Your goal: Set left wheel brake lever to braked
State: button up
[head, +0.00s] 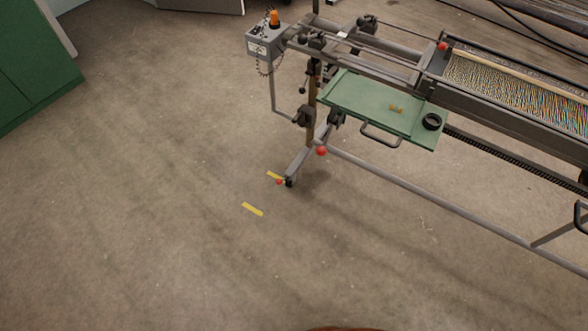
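The warp threading frame stands at the upper right of the head view, with grey metal legs and rails (430,197). At its left foot is a small dark caster wheel (290,183). A small red-tipped part (279,181), which looks like the wheel brake lever, sits just left of this wheel, close to the floor. It is too small to tell whether it is up or down. A larger red ball knob (321,150) sits higher, by the lower rail. My gripper is not in view.
A green tray (365,105) with a handle and a black ring (432,121) juts from the frame. A grey box (265,45) with an orange top is above the left leg. Yellow floor marks (252,209) lie near the wheel. The floor left and in front is clear. A green cabinet (35,60) stands far left.

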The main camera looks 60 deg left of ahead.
aim_at(278, 181)
jog(key=u, duration=2.3)
jog(key=k, duration=0.55)
jog(key=u, duration=0.7)
jog(key=i, duration=1.6)
jog(key=z, duration=0.35)
